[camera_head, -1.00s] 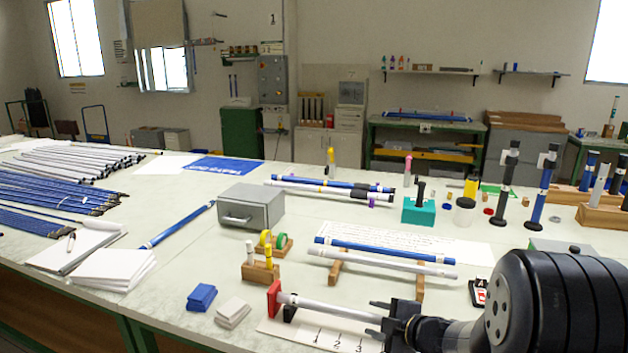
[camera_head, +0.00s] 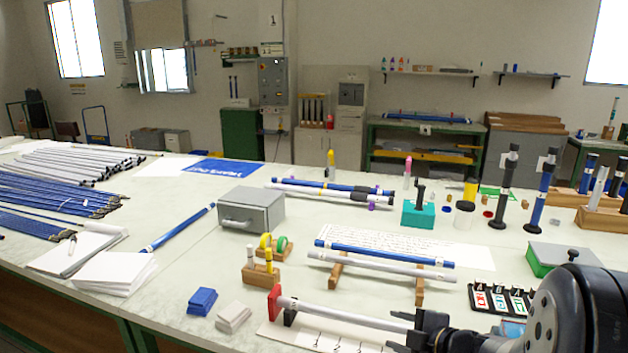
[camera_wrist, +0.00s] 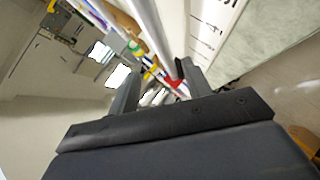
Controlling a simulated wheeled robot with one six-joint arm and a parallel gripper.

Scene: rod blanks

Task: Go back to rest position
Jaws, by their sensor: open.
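My gripper (camera_head: 398,330) is at the lower right in the head view, open, with its fingers toward the left. A white rod (camera_head: 340,311) lies on a pale board with numbered marks (camera_head: 318,335), its left end at a red stop (camera_head: 274,301). The rod's right end reaches the space by my fingers; I cannot tell whether they touch it. In the wrist view my two fingers (camera_wrist: 160,72) stand apart, and a pale rod (camera_wrist: 152,35) runs away between them.
A blue rod (camera_head: 385,253) and a white rod (camera_head: 380,267) lie on wooden supports behind the board. Blue (camera_head: 202,301) and white blocks (camera_head: 233,317) sit left. A black tray with cards (camera_head: 498,299) is right.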

